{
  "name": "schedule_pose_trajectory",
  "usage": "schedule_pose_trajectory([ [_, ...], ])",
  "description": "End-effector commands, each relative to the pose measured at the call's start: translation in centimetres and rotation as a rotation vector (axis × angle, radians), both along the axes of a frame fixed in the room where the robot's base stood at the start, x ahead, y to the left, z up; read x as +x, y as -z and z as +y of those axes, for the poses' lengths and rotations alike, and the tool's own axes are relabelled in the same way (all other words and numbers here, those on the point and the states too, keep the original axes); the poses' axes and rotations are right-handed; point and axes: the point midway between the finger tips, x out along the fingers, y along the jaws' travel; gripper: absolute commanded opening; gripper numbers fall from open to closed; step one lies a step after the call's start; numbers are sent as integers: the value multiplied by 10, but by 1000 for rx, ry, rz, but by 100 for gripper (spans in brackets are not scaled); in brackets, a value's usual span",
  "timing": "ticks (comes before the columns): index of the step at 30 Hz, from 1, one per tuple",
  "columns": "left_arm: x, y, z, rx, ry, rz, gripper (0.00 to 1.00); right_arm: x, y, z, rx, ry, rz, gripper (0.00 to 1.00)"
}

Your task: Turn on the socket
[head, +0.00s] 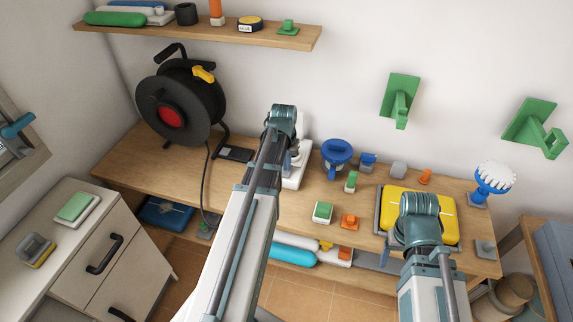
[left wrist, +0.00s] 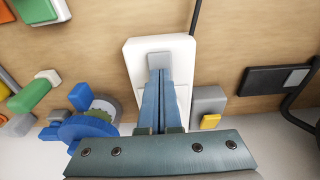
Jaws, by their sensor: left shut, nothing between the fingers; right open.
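The socket is a white block (left wrist: 135,62) on the wooden bench, with a grey switch (left wrist: 159,59) at its far end in the left wrist view. In the head view, the white socket (head: 292,181) is partly hidden behind my left arm. My left gripper (left wrist: 159,73) is shut and empty, its blue fingertips right at the near edge of the grey switch. I cannot tell whether they touch it. In the head view, my left gripper (head: 289,161) is mostly hidden.
A black cable reel (head: 180,100) stands at the left of the bench. A blue round container (head: 337,152), a yellow case (head: 447,215) and small blocks lie to the right. In the left wrist view, a grey block with a yellow part (left wrist: 209,104) sits close beside the socket.

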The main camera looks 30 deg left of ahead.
Motion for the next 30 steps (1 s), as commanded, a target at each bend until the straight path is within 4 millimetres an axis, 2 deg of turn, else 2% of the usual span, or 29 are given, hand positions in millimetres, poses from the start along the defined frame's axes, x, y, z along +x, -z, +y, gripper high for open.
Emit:
schedule_pose_trajectory([
  [8,-3,-26,-4,0,1,1,0,0,-26,0,0,0,0,70],
  [24,-18,-108,-11,0,2,1,0,0,-108,0,0,0,0,70],
  [30,-23,-131,-12,0,2,1,0,0,-131,0,0,-1,0,70],
])
